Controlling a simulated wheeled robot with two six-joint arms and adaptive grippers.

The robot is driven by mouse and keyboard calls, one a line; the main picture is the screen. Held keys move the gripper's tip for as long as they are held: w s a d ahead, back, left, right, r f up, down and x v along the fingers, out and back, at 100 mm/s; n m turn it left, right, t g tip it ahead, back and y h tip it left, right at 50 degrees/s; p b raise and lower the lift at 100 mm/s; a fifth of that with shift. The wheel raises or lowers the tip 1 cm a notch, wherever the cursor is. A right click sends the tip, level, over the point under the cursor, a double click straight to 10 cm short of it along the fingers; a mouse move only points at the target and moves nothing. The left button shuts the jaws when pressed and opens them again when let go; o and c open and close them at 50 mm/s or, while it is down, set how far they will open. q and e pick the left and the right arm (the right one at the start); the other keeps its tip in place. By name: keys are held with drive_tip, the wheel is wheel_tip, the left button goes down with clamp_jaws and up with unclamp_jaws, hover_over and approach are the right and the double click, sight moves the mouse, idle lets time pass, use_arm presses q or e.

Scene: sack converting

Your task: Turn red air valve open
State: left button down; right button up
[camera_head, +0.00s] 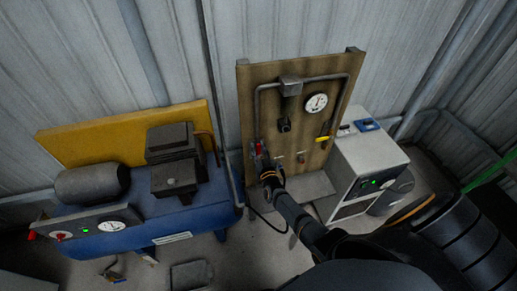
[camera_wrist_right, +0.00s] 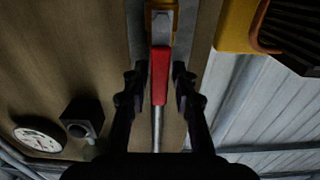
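The red air valve handle (camera_head: 258,147) is on the pipe at the left side of the brown panel in the head view. In the right wrist view the red handle (camera_wrist_right: 160,75) lies lengthwise along the pipe, below a brass-coloured valve body (camera_wrist_right: 161,22). My right gripper (camera_head: 263,166) is at the valve. In the wrist view the right gripper's fingers (camera_wrist_right: 159,88) stand on either side of the handle's lower part, with narrow gaps, so it looks open and not clamped. The gripper partly hides the valve in the head view. My left gripper is not in view.
The brown panel (camera_head: 272,78) carries a round gauge (camera_head: 316,103) and a yellow handle (camera_head: 322,139). A white machine (camera_head: 368,158) stands close on the right. A blue compressor (camera_head: 190,222) with a yellow board (camera_head: 90,140) stands on the left. Corrugated walls (camera_head: 280,25) close off the back.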

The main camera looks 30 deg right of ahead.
drive_tip(key=shift+o, duration=0.6)
drive_tip(key=v, duration=1.2)
drive_tip(key=s+a+f+n+g+y, duration=0.1)
drive_tip(key=s+f+g, duration=0.2)
drive_tip(key=s+f, duration=0.35)
drive_tip(key=s+a+f+g+y+b, duration=0.1)
drive_tip(key=s+f+g, duration=0.15)
drive_tip(key=f, duration=0.75)
drive_tip(key=s+a+f+n+g+y, duration=0.1)
drive_tip(key=s+f+g, duration=0.1)
drive_tip(key=s+f, duration=0.45)
drive_tip(key=s+d+f+g, duration=0.1)
drive_tip(key=s+f+g, duration=0.3)
drive_tip(key=s+f, duration=0.3)
drive_tip(key=s+d+f+g+b, duration=0.1)
drive_tip(key=s+f+g, duration=0.4)
drive_tip(key=s, duration=1.2)
wheel_tip(320, 180, down, 3)
drive_tip(key=shift+s+r+n, duration=0.15)
drive_tip(key=shift+s+n, duration=0.2)
drive_tip(key=shift+n, duration=0.05)
